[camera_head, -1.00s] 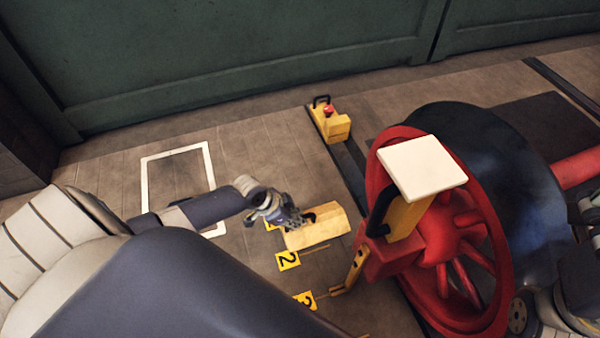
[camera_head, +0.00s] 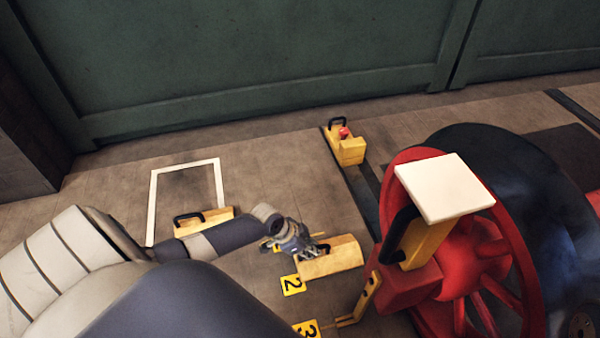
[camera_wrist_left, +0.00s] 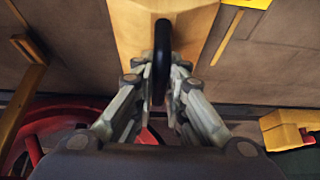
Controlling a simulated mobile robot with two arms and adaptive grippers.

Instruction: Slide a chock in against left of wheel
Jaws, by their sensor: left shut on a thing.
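My left gripper (camera_head: 290,243) is shut on the black handle of a yellow wooden chock (camera_head: 338,262). In the left wrist view, the handle (camera_wrist_left: 161,62) stands between the two fingers and the chock (camera_wrist_left: 190,22) lies beyond them. The chock is to the left of the red spoked wheel (camera_head: 470,250), with a visible gap between them. I cannot tell whether the chock touches the floor. A second chock (camera_head: 217,215) with a black handle is at the white floor frame (camera_head: 153,205), partly hidden by my left arm. My right gripper does not show.
A yellow block (camera_head: 347,150) with a black handle and red knob sits by the dark rail behind. Number plates 2 (camera_head: 292,285) and 3 (camera_head: 308,329) lie on the floor. A yellow bracket (camera_head: 367,297) and a white-topped post (camera_head: 445,187) stand by the wheel.

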